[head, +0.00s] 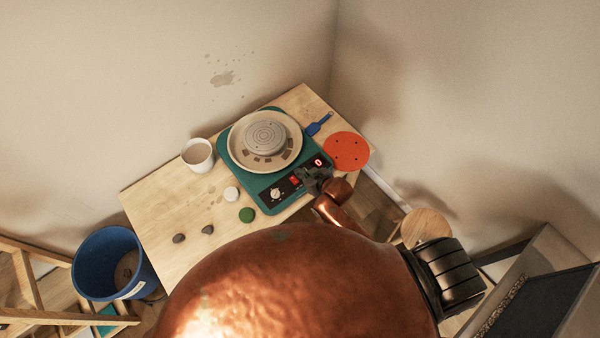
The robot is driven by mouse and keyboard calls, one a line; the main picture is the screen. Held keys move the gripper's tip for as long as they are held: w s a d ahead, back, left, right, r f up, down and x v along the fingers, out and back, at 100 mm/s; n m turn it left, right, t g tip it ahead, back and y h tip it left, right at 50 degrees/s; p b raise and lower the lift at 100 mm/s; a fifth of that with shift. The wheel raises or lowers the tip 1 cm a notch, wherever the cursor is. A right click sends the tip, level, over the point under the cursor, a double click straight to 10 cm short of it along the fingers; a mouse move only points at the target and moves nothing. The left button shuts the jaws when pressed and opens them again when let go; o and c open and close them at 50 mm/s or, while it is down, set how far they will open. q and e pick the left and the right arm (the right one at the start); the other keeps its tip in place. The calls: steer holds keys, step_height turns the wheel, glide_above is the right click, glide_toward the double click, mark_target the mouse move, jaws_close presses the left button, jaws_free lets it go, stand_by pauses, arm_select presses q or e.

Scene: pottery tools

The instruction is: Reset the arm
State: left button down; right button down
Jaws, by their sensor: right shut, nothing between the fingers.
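My right gripper (314,180) is dark and shows just above the front right part of the green pottery wheel (264,197), near its control panel (289,187). It is shut and holds nothing. My copper-coloured right arm (338,212) reaches to it from the lower right. My left gripper is not in view. The wheel has a round grey head (265,137) inside a cream splash pan (240,156). My large copper body hides the near part of the table.
On the wooden table (160,205) are a white cup (198,154), a blue tool (320,124), an orange disc (346,151), a white piece (231,194), a green piece (247,215) and two dark stones (208,229). A blue bucket (95,262) stands left. A stool (425,225) stands right.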

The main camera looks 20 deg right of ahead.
stand_by(0.4)
steer(key=s+d+f+g+h+b, duration=0.1)
steer(key=s+d+f+b, duration=0.3)
steer(key=f, duration=0.8)
steer(key=s+d+f+m+g+b, duration=0.1)
steer(key=s+d+f+g+b, duration=0.15)
steer(key=s+f, duration=0.65)
steer(key=s+d+f+h+b, duration=0.1)
steer(key=s+d+f+b, duration=0.25)
steer(key=f, duration=1.15)
steer(key=s+d+f+g+b, duration=0.1)
steer(key=s+f+b, duration=0.1)
steer(key=s+f, duration=0.6)
steer(key=s+d+f+g+b, duration=0.1)
steer(key=s+f+g+b, duration=0.1)
steer(key=s+f, duration=0.6)
steer(key=s+d+f+m+g+h+b, duration=0.1)
steer(key=s+f, duration=0.7)
steer(key=s, duration=0.9)
steer(key=g+b, duration=0.1)
steer(key=b, duration=0.1)
steer(key=shift+d+b, duration=0.3)
steer(key=shift+d, duration=0.05)
